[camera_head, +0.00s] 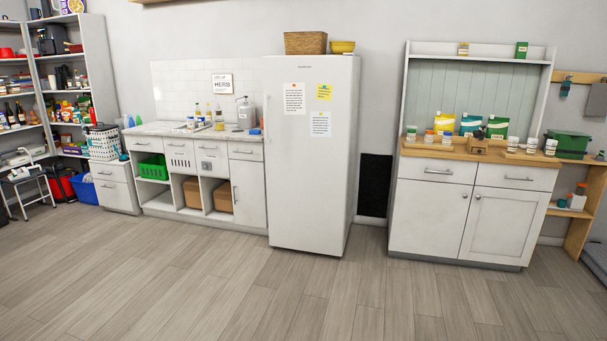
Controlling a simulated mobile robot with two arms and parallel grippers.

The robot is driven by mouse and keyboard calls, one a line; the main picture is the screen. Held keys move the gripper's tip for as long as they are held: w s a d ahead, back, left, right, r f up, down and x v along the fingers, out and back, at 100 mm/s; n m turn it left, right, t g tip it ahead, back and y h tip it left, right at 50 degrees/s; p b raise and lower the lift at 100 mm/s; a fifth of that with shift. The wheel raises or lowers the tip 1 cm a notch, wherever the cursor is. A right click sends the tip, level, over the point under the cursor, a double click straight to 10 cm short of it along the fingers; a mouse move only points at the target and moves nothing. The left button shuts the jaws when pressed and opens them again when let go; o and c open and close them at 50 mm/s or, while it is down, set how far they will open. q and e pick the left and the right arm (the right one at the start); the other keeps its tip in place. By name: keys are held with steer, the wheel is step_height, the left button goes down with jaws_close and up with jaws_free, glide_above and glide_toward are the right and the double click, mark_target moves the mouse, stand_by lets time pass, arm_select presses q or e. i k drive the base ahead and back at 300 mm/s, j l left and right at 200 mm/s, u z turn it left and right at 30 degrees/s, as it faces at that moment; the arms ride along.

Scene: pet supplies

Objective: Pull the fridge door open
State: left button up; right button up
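A tall white fridge (308,190) stands against the back wall near the middle of the head view. Its door is shut. A narrow vertical handle (266,118) shows at the door's left edge. Several paper notes (320,123) are stuck on the upper door. A wicker basket (305,43) and a yellow bowl (342,47) sit on top. Neither of my grippers is in view.
A counter with drawers (246,151) stands close at the fridge's left. A white hutch cabinet (430,215) stands to the right, past a dark wall panel (375,186). Stocked shelves (87,62) are at far left. The wooden floor (290,300) in front is clear.

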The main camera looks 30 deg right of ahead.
mark_target(306, 99)
steer(key=i+l+z, duration=0.4)
steer(key=l, duration=0.3)
steer(key=i+l+z, duration=0.4)
steer(key=i+l, duration=0.15)
steer(key=i+l+z, duration=0.4)
steer(key=i, duration=0.25)
steer(key=i+u, duration=0.3)
steer(key=i, duration=0.15)
steer(key=i+l+u, duration=0.1)
steer(key=i+u, duration=0.2)
steer(key=i, duration=0.15)
steer(key=i+j+u, duration=0.1)
steer(key=i+u, duration=0.15)
steer(key=u, duration=0.15)
steer(key=i+u, duration=0.55)
steer(key=u, duration=0.25)
steer(key=i+j, duration=0.15)
steer(key=i, duration=0.3)
steer(key=i+j, duration=0.15)
steer(key=i, duration=0.3)
steer(key=z, duration=0.05)
